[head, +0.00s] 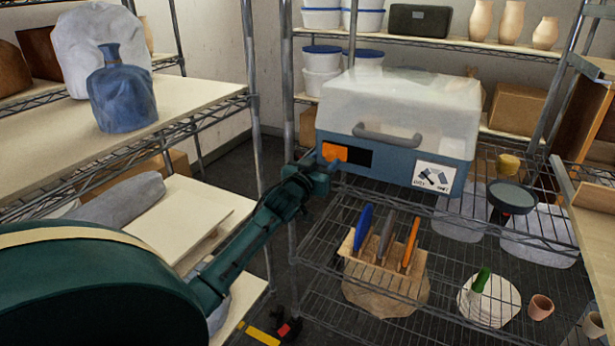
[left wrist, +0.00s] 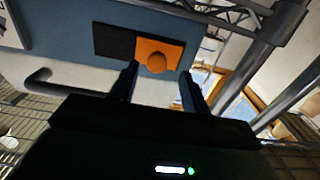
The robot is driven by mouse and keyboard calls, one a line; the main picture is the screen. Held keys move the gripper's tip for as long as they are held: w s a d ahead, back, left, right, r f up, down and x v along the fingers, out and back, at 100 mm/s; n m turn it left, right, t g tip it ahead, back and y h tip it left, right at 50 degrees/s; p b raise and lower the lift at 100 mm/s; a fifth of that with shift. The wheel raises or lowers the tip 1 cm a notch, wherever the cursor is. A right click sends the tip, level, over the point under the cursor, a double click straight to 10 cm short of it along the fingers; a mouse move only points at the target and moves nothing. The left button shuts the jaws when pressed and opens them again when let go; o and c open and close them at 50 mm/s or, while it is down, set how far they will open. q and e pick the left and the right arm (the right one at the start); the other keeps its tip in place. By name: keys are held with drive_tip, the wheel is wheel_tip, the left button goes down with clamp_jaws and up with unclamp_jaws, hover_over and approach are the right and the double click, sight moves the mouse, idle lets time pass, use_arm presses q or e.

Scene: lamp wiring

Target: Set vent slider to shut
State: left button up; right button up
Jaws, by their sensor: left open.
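A blue box (head: 400,172) with a pale lid (head: 400,105) and a grey handle stands on the wire shelf. The orange vent slider (head: 334,151) is at the left of its front, beside a black rectangle (head: 359,157). In the left wrist view the orange slider (left wrist: 172,50) has a round knob (left wrist: 157,62), and the black rectangle (left wrist: 114,41) lies to its left. My left gripper (head: 328,166) is at the slider, its fingers (left wrist: 158,74) open on either side of the knob's line. I cannot tell whether they touch it. My right gripper is not in view.
A white label (head: 433,177) is on the box's right front. A shelf post (head: 288,110) rises just left of my left gripper. Below are a wooden holder (head: 385,262) with coloured tools and a stack of white discs (head: 490,302). A dark round-headed object (head: 511,195) stands right of the box.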

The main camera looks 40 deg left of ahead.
use_arm(q)
drive_tip(key=v, duration=1)
drive_tip(key=shift+a, duration=0.15)
